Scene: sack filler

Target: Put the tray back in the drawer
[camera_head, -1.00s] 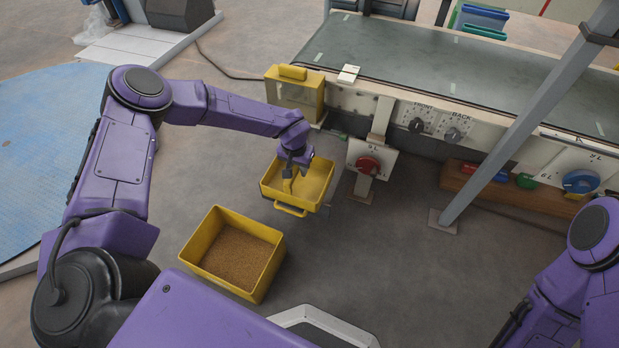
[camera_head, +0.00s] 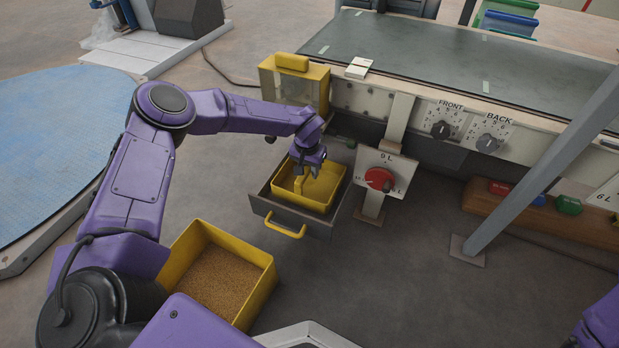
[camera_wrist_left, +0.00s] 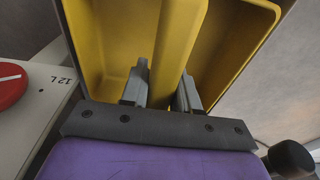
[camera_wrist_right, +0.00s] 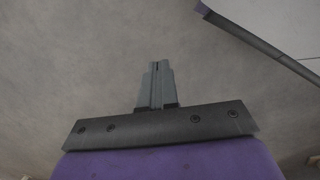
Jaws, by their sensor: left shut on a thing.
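The yellow tray (camera_head: 333,203) is in the open grey drawer (camera_head: 262,203), which has a yellow handle (camera_head: 285,230) on its front. The tray's rim stands above the drawer walls and its lower part is hidden, so I cannot tell whether it rests on the drawer's bottom. My left gripper (camera_head: 304,167) is shut on the tray's raised middle ridge. In the left wrist view the ridge (camera_wrist_left: 176,45) lies between the fingers (camera_wrist_left: 161,92). The tray looks empty. My right gripper (camera_wrist_right: 157,85) is shut and empty above bare floor.
A yellow bin (camera_head: 262,265) of brown grain stands left of the drawer, near my base. A red dial (camera_head: 379,179) on a white plate is close to the drawer's right. The conveyor (camera_head: 430,60) runs behind. A slanted grey post (camera_head: 540,165) stands at right.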

